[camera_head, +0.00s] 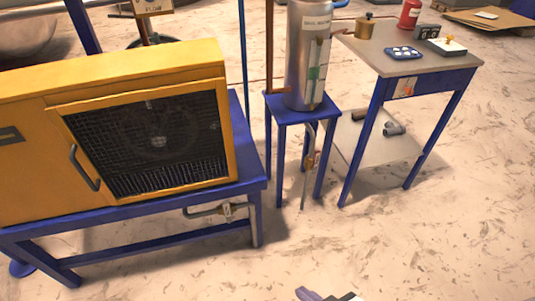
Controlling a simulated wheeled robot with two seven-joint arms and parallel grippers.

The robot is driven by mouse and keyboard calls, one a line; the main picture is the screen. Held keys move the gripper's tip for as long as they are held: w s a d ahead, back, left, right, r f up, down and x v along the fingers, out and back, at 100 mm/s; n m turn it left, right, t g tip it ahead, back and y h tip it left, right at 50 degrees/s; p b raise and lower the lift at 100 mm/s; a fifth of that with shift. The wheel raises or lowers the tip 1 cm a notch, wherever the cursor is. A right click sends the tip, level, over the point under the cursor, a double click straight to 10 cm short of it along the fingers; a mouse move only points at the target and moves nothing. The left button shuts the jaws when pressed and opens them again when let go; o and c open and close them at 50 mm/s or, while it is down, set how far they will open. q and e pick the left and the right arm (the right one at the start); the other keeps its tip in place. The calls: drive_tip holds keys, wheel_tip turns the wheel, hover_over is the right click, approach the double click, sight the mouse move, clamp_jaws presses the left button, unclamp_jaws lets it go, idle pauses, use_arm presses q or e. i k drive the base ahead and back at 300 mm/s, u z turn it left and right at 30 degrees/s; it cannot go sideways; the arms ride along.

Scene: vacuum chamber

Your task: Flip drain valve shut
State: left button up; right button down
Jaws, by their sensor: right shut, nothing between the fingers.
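A brass-coloured valve (310,160) sits on a thin pipe under a tall silver cylinder (308,60), with a long grey lever or pipe end hanging nearly straight down below it. Another small valve (227,211) is on a bent pipe under the yellow machine, at the right end of its blue stand. I cannot tell from the picture which of them is the drain valve. My right gripper (326,295) shows only partly at the bottom edge, shut and empty, over the floor and well apart from both valves. My left gripper is not in view.
A yellow cabinet (140,70) with a mesh front stands on a blue frame (130,215) at left. The cylinder rests on a small blue stand (297,108). A table (440,62) with small items is at right. The floor (430,240) in front is clear.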

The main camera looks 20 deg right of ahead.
sight(317, 156)
drive_tip(key=u, duration=0.1)
drive_tip(key=i, duration=0.85)
drive_tip(key=z, duration=0.2)
